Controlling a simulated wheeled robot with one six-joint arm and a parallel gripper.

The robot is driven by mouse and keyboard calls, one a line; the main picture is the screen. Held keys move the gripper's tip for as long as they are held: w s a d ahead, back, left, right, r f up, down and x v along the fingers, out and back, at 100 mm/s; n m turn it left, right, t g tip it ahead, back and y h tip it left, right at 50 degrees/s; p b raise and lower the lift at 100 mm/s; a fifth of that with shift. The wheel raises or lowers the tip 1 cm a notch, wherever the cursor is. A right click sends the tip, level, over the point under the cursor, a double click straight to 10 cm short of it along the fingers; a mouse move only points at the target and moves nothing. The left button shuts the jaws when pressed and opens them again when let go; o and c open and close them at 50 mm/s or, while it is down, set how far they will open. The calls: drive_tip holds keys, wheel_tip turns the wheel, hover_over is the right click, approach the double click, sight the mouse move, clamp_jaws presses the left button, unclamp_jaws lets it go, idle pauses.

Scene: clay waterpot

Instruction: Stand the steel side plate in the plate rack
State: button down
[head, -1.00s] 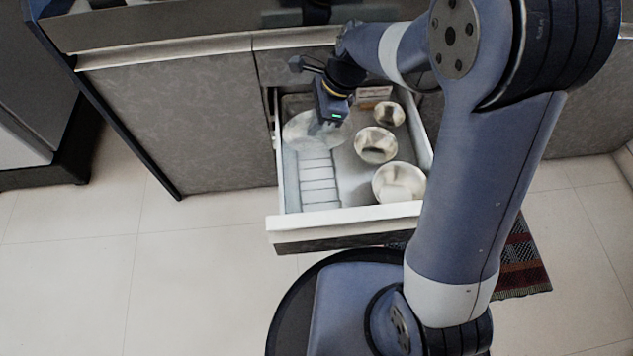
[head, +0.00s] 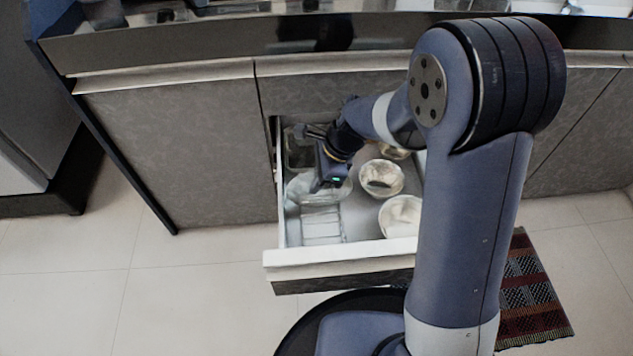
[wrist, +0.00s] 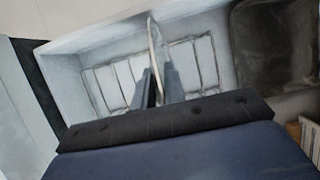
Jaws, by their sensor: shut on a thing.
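The steel side plate (wrist: 156,50) shows edge-on in the wrist view, upright between the fingers of my gripper (wrist: 159,86). My gripper (head: 328,186) is shut on it, inside the open drawer in the head view. The plate also shows there as a pale, shiny disc (head: 302,189), partly covered by the gripper. The plate rack (head: 322,230) lies at the drawer's left front. In the wrist view its wire bars (wrist: 112,82) show on both sides of the plate. I cannot tell whether the plate's lower edge touches the rack.
Steel bowls (head: 381,178) (head: 402,214) stand along the drawer's right side, with another partly behind my arm. A dark container (wrist: 272,45) is close to the gripper at the right in the wrist view. The drawer's front wall (head: 340,252) borders the rack.

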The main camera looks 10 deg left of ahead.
drive_tip(key=c, duration=1.5)
unclamp_jaws()
drive_tip(key=shift+f, duration=0.1)
drive_tip(key=p+v, duration=0.5)
drive_tip(key=v, duration=0.7)
drive_tip(key=shift+d, duration=0.1)
